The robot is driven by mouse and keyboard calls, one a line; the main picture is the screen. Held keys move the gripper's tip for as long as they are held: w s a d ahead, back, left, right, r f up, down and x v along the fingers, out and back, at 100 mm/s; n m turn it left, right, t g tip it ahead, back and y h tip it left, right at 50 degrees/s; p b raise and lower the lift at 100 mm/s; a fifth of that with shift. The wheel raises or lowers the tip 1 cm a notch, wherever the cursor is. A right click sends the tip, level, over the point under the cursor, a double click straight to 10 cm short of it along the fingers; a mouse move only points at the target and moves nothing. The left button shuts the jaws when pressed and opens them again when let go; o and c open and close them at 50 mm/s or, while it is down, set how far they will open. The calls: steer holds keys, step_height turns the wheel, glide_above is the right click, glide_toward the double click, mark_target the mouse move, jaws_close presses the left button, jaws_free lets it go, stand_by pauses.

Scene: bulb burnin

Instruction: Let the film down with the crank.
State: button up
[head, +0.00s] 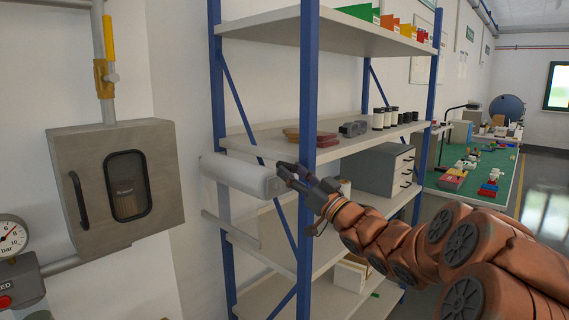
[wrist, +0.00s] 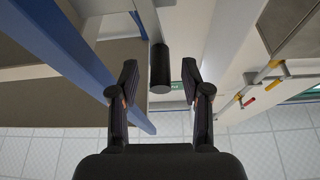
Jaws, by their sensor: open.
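A white film roll (head: 235,175) hangs level at the left side of the blue-posted shelf rack. A pale bar (head: 232,229) is below it. In the head view my gripper (head: 285,172) is at the roll's right end, partly hiding that end; the crank cannot be made out there. In the wrist view a black cylindrical crank handle (wrist: 160,68) on a grey arm (wrist: 147,22) shows between the two fingers of my gripper (wrist: 160,84). The fingers are open, with a gap visible on each side of the handle.
A grey wall cabinet (head: 90,200) and a pressure gauge (head: 12,236) are at the left. Shelves hold boxes, jars and a drawer unit (head: 380,170).

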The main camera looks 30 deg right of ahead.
mark_target(280, 162)
steer(key=shift+p+x, duration=0.35)
steer(key=shift+x, duration=1.4)
jaws_close()
